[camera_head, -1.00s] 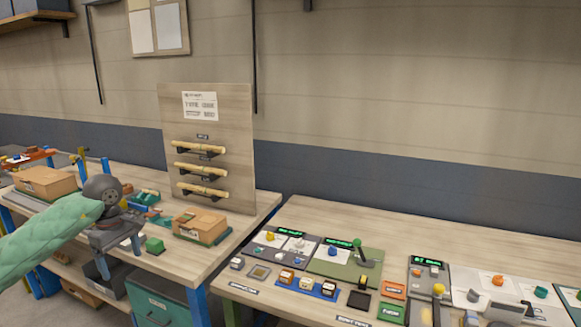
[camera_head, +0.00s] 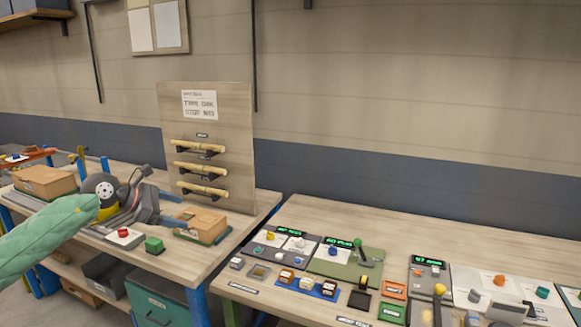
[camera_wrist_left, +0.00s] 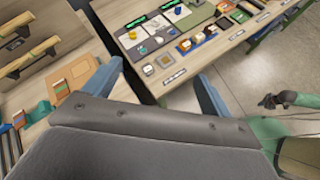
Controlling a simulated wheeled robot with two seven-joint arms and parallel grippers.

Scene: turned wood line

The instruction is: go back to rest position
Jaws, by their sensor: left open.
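My left gripper (camera_head: 180,210) is held above the left bench, at the end of the green-sleeved arm coming in from the left. It is open, with its blue fingers spread and nothing between them. In the left wrist view its two blue fingers stand wide apart beyond the dark gripper body, which hides much of the lower picture. A small dark shape that looks like my right gripper (camera_wrist_left: 272,101) shows at the right edge of the left wrist view, over the floor. It is too small to tell its jaws. The head view does not show it.
Near my left gripper are a cardboard box (camera_head: 202,224), a green block (camera_head: 154,245) and a red-button box (camera_head: 125,237). An upright board (camera_head: 232,150) with three turned wood pieces stands behind. The right bench (camera_head: 310,214) carries control panels and small blocks. Open floor shows beside it (camera_wrist_left: 245,75).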

